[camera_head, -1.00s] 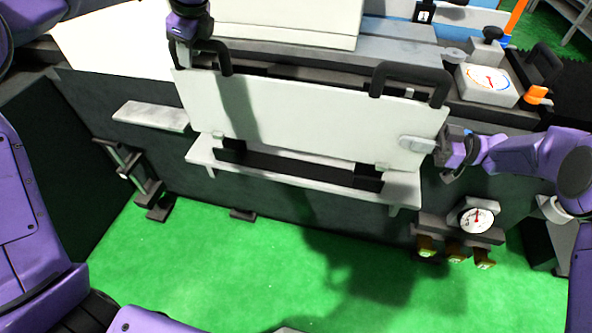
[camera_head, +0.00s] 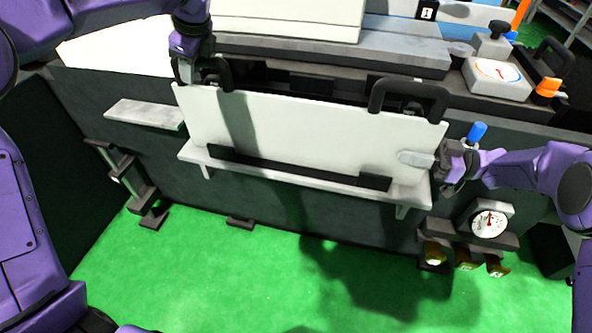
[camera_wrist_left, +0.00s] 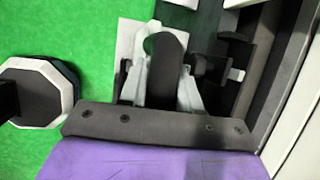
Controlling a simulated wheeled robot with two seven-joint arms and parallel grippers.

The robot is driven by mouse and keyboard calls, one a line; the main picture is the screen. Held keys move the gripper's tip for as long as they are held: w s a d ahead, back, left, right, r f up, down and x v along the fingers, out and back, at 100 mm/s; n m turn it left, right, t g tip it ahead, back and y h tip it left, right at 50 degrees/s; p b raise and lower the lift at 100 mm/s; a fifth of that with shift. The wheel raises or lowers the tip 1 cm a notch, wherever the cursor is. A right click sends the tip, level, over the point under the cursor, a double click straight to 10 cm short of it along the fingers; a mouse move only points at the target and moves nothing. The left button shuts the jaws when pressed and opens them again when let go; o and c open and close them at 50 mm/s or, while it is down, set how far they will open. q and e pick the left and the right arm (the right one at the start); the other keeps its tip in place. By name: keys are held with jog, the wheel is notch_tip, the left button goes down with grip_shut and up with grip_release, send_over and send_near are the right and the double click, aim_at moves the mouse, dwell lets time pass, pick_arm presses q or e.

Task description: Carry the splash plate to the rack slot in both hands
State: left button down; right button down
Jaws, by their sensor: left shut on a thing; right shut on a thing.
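The splash plate (camera_head: 300,130) is a wide white panel with a black handle at each top corner. It stands nearly upright against the front of the machine. Its lower edge is at the white rack shelf (camera_head: 193,155), behind a long black bar (camera_head: 290,168); whether it is seated in the slot is hidden. My left gripper (camera_head: 188,74) is shut at the plate's top left corner, by the left handle (camera_head: 224,72). The left wrist view shows the left gripper's fingers (camera_wrist_left: 172,75) close up.
A small grey shelf (camera_head: 145,113) juts out left of the plate. A round dial gauge (camera_head: 489,222) with several knobs below it sits under my right arm. A blue-capped part (camera_head: 477,131) is close to my right gripper. The green floor (camera_head: 200,270) is clear in front.

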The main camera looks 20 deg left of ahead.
pick_arm(q)
jog(key=c, duration=1)
grip_release()
pick_arm(e)
jog(key=c, duration=1.2)
grip_release()
jog(key=shift+f, duration=0.1)
pick_arm(q)
jog(key=shift+o, duration=1.1)
jog(key=shift+s, duration=0.15)
pick_arm(e)
jog(key=shift+o, duration=0.8)
jog(key=shift+s, duration=0.1)
pick_arm(q)
jog(key=shift+s+r, duration=0.1)
jog(key=v, duration=1.2)
pick_arm(e)
jog(key=d, duration=1.2)
